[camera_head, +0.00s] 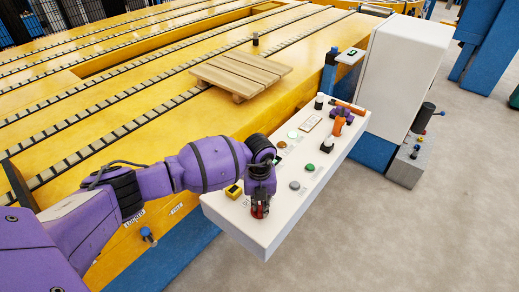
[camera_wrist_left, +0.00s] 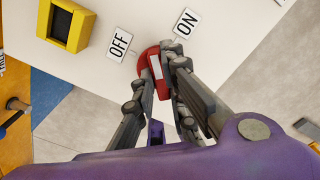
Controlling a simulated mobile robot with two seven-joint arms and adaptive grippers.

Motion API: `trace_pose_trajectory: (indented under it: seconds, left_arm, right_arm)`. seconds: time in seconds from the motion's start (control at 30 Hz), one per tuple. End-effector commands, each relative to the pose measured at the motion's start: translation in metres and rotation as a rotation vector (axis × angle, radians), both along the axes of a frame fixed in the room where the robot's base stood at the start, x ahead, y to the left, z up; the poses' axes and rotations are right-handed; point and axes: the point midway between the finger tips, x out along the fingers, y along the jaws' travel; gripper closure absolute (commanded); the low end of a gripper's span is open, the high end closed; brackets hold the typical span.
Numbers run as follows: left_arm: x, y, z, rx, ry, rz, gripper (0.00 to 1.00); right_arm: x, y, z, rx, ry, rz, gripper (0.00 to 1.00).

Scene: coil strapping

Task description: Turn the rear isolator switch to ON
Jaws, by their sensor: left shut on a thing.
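The isolator switch is a red rotary knob (camera_wrist_left: 147,60) with a white bar on top, on a white panel. In the left wrist view an OFF label (camera_wrist_left: 119,44) lies to its upper left and an ON label (camera_wrist_left: 186,23) to its upper right. The white bar points up between the two labels, tilted slightly left. My left gripper (camera_wrist_left: 160,68) is shut on the knob, with a finger on each side hiding part of it. In the head view the left gripper (camera_head: 260,205) reaches down onto the red knob (camera_head: 260,212) at the console's near end.
The white console (camera_head: 275,222) carries a yellow-framed part (camera_head: 233,191), a grey button (camera_head: 295,185), a green button (camera_head: 310,167) and a black knob (camera_head: 327,145) near the gripper. A wooden pallet (camera_head: 240,75) lies on the yellow conveyor. Open floor (camera_head: 400,230) is to the right.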

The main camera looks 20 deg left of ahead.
Motion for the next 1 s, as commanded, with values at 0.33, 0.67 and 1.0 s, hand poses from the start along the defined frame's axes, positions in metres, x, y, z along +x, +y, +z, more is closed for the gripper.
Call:
trace_pose_trajectory:
  seconds: [0.33, 0.67, 1.0]
  left_arm:
    - [-0.0001, 0.0004, -0.0006, 0.003, 0.001, -0.329, 1.0]
    - [-0.0005, 0.0001, -0.001, 0.001, 0.002, -0.588, 1.0]
    - [-0.0008, 0.0, -0.0012, 0.002, 0.002, -0.727, 1.0]
  right_arm:
    - [-0.002, 0.0001, -0.002, 0.0, 0.004, 0.0, 0.69]
    - [0.0033, 0.0014, -0.0034, 0.0, -0.002, 0.004, 0.69]
    - [0.0055, 0.0017, -0.0034, 0.001, -0.006, 0.006, 0.69]
